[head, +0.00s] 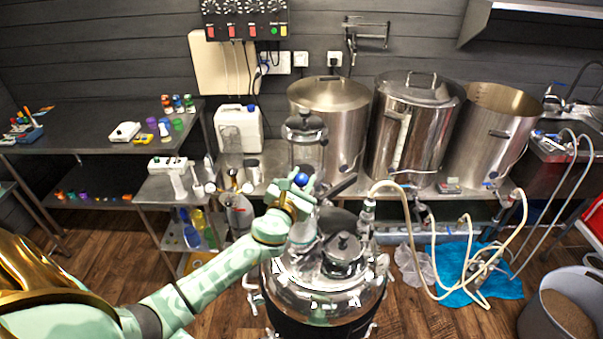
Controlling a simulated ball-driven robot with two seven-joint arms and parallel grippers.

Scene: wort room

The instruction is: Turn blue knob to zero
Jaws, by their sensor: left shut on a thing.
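The blue knob (301,179) shows as a small round blue cap among the fingers of my left gripper (303,188). My left arm reaches in from the lower left, and the gripper is shut on the knob. The fingers hide most of the knob, and I cannot read any mark or zero position on it. It sits above the shiny steel vessel (322,290) with the domed lid, next to a clear cylinder with a metal top (305,130). My right gripper is not in view.
Several large steel pots stand along the back wall, including a lidded one (413,115). A hose (430,275) loops over a blue cloth (500,285) at right. A grey bucket (545,310) stands at the lower right. A dark table (90,140) is at left.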

